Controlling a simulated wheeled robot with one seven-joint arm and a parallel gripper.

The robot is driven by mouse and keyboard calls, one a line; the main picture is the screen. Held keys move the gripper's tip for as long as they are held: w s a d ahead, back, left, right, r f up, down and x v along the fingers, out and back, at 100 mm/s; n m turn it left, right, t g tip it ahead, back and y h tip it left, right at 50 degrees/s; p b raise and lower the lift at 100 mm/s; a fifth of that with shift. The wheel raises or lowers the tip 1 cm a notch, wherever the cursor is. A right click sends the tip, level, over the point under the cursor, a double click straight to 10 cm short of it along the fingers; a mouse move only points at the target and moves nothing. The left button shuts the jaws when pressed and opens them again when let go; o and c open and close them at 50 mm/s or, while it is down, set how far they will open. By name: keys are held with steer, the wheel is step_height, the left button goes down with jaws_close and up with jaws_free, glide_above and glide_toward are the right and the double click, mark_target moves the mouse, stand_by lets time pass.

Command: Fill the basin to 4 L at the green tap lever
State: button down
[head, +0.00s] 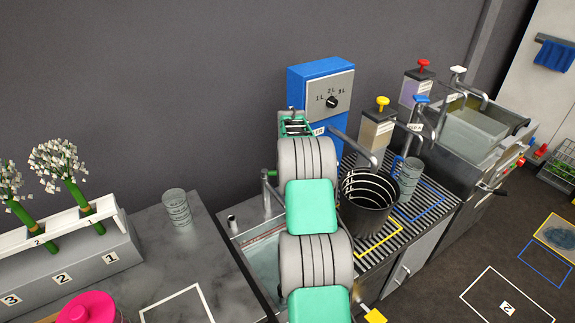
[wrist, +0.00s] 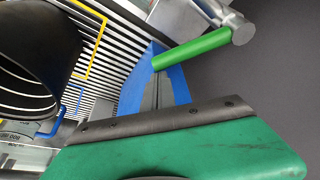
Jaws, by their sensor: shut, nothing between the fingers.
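The basin (head: 262,270) lies left of my arm in the head view, with pale water in it and a reddish line along its back wall. My arm hides its right side, and I cannot read a level in litres. The green tap lever (wrist: 192,49) shows in the wrist view on a metal tap (wrist: 238,28); only a green end (head: 271,173) shows beside my arm in the head view. My gripper (head: 296,126) is shut and empty.
A black bucket (head: 367,204) stands on the slatted rack right of my arm, with a clear measuring cup (head: 409,178) beside it. A blue dial box (head: 310,82) is behind. Another clear cup (head: 176,207) stands on the left counter, near white flowers and a pink object (head: 87,308).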

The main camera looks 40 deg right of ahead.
steer(key=shift+s+d, duration=0.1)
steer(key=shift+d, duration=0.05)
steer(key=p+v, duration=0.3)
steer(key=v, duration=0.7)
steer(key=shift+p, duration=0.3)
steer(key=shift+d, duration=0.1)
